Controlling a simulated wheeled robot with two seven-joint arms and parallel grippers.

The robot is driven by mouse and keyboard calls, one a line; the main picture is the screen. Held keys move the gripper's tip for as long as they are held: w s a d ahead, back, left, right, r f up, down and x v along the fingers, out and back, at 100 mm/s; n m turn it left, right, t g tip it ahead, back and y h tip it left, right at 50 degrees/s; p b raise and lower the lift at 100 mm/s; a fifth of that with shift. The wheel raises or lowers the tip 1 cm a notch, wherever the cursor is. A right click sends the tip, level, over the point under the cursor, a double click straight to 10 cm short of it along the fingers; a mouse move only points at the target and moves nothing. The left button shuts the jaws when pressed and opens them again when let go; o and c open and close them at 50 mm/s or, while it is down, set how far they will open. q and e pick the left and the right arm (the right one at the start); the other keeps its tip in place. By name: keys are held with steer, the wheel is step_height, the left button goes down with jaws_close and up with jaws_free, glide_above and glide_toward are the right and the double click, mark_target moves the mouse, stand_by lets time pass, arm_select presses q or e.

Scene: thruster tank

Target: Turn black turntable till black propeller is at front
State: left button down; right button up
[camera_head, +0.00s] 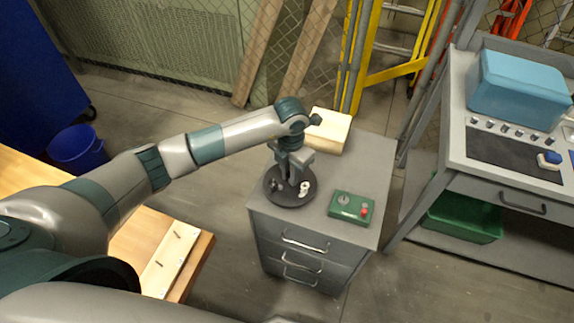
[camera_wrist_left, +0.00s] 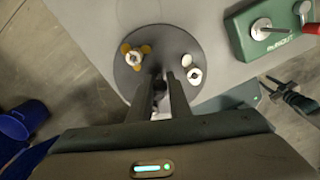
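The black turntable (camera_head: 284,199) is a round disc on top of the grey drawer cabinet. It also shows in the left wrist view (camera_wrist_left: 163,36). There it bears a yellow propeller with a pale hub (camera_wrist_left: 133,55) at left and a small white part (camera_wrist_left: 193,73) at right. My left gripper (camera_head: 293,178) points down over the disc. Its fingers (camera_wrist_left: 161,82) stand apart on either side of a small dark upright piece near the disc's middle; whether they touch it I cannot tell. I cannot make out the black propeller for sure.
A green box with a red knob (camera_head: 349,207) stands right of the turntable. A pale block (camera_head: 328,130) lies behind it on the cabinet (camera_head: 368,160). A grey workbench (camera_head: 462,100) with a blue case stands at right. A wooden table (camera_head: 140,240) is at lower left.

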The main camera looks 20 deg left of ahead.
arm_select(q)
steer(key=shift+n+p, duration=0.55)
steer(key=shift+n, duration=1.15)
steer(key=c, duration=1.7)
jaws_free()
steer(key=shift+r+p, duration=2.95)
steer(key=shift+r, duration=1.55)
